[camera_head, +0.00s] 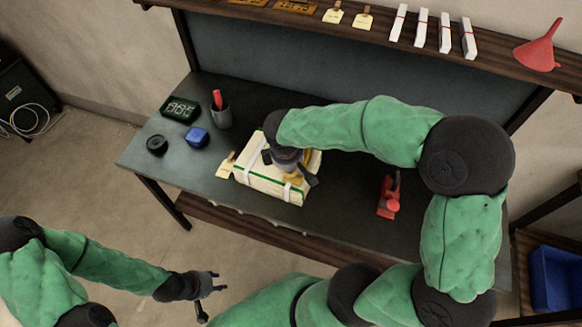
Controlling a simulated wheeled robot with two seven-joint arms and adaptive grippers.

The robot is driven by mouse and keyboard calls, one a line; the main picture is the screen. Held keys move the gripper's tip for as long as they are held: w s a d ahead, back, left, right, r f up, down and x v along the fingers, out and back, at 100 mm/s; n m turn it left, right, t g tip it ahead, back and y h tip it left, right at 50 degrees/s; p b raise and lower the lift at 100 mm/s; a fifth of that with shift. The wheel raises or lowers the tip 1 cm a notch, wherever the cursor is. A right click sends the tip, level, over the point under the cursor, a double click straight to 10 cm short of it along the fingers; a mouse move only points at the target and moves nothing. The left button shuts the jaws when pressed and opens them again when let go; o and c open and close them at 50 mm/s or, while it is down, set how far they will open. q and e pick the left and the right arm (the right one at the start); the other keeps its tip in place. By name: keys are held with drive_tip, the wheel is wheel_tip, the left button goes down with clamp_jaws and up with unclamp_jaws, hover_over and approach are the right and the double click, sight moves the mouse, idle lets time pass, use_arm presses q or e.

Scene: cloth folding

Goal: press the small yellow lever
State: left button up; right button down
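A cream box with green edging and white straps (260,190) sits on the dark workbench. My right gripper (292,172) is over the top of the box, reached from the right and pointing down. Its fingertips are partly hidden, so its opening is unclear. My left gripper (217,283) is in front of the bench at the lower left, away from the box. Its fingers are apart and empty.
A red tool (388,196) stands right of the box. A green-display clock (180,108), blue block (197,137), black roll (157,145) and dark cup (220,117) stand at the left. A shelf (380,35) with a red funnel (540,48) runs above the bench.

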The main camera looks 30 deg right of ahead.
sight(289, 176)
drive_tip(key=f+t+h+b, duration=0.1)
drive_tip(key=b, duration=0.2)
drive_tip(key=s+a+f+t+h+b, duration=0.1)
drive_tip(key=b, duration=0.2)
drive_tip(key=shift+a+f, duration=0.1)
drive_tip(key=shift+f, duration=0.3)
use_arm(q)
wheel_tip(289, 176, down, 7)
use_arm(e)
drive_tip(key=shift+r+h, duration=0.2)
drive_tip(key=shift+h, duration=0.1)
drive_tip(key=shift+r, duration=0.2)
use_arm(q)
drive_tip(key=shift+r+p, duration=0.4)
drive_tip(key=shift+p, duration=0.1)
use_arm(e)
drive_tip(key=shift+r, duration=0.75)
use_arm(q)
drive_tip(key=r+p, duration=0.1)
drive_tip(key=s+r+p, duration=0.1)
drive_tip(key=r+p, duration=0.1)
drive_tip(key=s+r+p, duration=0.1)
drive_tip(key=r+p, duration=0.1)
drive_tip(key=shift+a+r, duration=0.2)
drive_tip(key=shift+a, duration=0.15)
use_arm(e)
wheel_tip(289, 176, up, 13)
drive_tip(key=s+a, duration=0.2)
drive_tip(key=shift+s+a, duration=0.2)
drive_tip(key=shift+a, duration=0.2)
